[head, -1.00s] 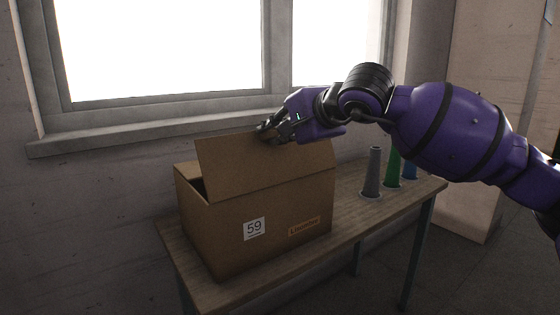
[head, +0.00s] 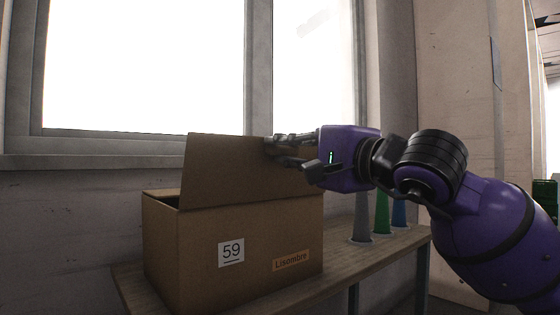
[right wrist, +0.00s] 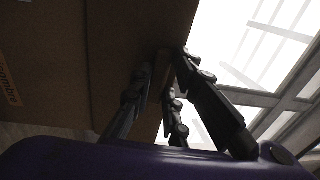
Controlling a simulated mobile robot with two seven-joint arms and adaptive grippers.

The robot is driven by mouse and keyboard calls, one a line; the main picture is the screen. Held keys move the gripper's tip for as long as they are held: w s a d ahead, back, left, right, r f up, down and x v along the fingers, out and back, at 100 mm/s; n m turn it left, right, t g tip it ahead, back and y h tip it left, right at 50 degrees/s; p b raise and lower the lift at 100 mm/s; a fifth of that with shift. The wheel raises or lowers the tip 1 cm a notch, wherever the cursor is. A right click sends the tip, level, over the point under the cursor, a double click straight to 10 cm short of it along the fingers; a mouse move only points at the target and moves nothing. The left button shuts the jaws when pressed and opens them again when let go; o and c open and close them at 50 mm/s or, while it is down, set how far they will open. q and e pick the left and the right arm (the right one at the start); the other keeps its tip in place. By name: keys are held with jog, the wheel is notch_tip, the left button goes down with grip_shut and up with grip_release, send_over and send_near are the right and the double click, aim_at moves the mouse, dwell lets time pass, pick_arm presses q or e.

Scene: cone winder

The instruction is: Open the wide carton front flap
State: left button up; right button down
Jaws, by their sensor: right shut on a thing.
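The brown carton (head: 190,255) stands on a wooden table, with a "59" label and an orange "Lisombre" label on its front. Its wide front flap (head: 225,172) stands raised, tilted a little, above the front edge. My right gripper (head: 272,150) is shut on the flap near its upper right edge. In the right wrist view the gripper's fingers (right wrist: 165,85) lie on both sides of the flap's edge, with the cardboard (right wrist: 75,60) filling the left. The carton's inside is mostly hidden behind the flap. My left gripper is not in view.
Grey, green (head: 382,212) and blue (head: 399,208) cones stand on the table (head: 345,262) right of the carton, partly behind my right arm. A window (head: 145,65) and its sill are behind the carton.

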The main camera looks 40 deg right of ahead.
jog(key=shift+s+f+b, duration=0.15)
jog(key=shift+s+f, duration=0.1)
jog(key=shift+f, duration=0.35)
jog(key=shift+s+f+b, duration=0.15)
jog(key=shift+s+f, duration=0.1)
jog(key=shift+f, duration=0.3)
jog(key=c, duration=2)
grip_release()
jog(key=shift+w, duration=0.1)
